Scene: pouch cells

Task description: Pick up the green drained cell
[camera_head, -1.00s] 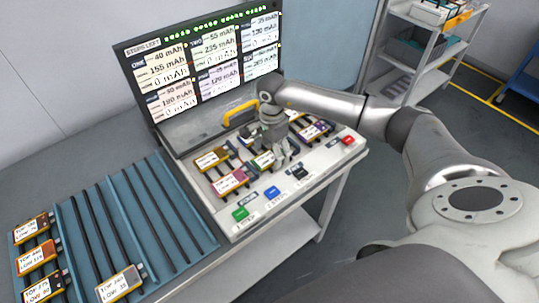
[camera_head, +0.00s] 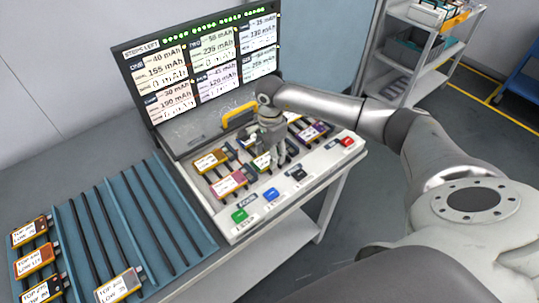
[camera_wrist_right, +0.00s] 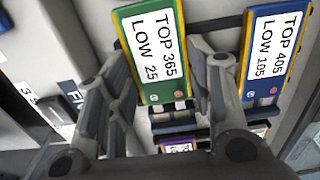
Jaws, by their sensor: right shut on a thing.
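The green cell (camera_wrist_right: 152,50), labelled TOP 365 LOW 25, stands out in the right wrist view between the two fingers of my right gripper (camera_wrist_right: 163,66). In the head view its white label (camera_head: 262,161) shows partly beside the gripper; the rest is hidden. My right gripper (camera_head: 277,158) reaches down over the cell bays of the tester and is shut on the green cell. I cannot tell whether the cell is lifted off its bay. My left gripper is not in view.
A blue cell (camera_wrist_right: 272,48) sits close beside the right finger. Orange (camera_head: 211,161), pink (camera_head: 229,184) and purple (camera_head: 313,132) cells lie in nearby bays. Coloured buttons (camera_head: 271,195) line the front edge. The screen (camera_head: 200,62) stands behind. A blue rack (camera_head: 150,220) holds several cells.

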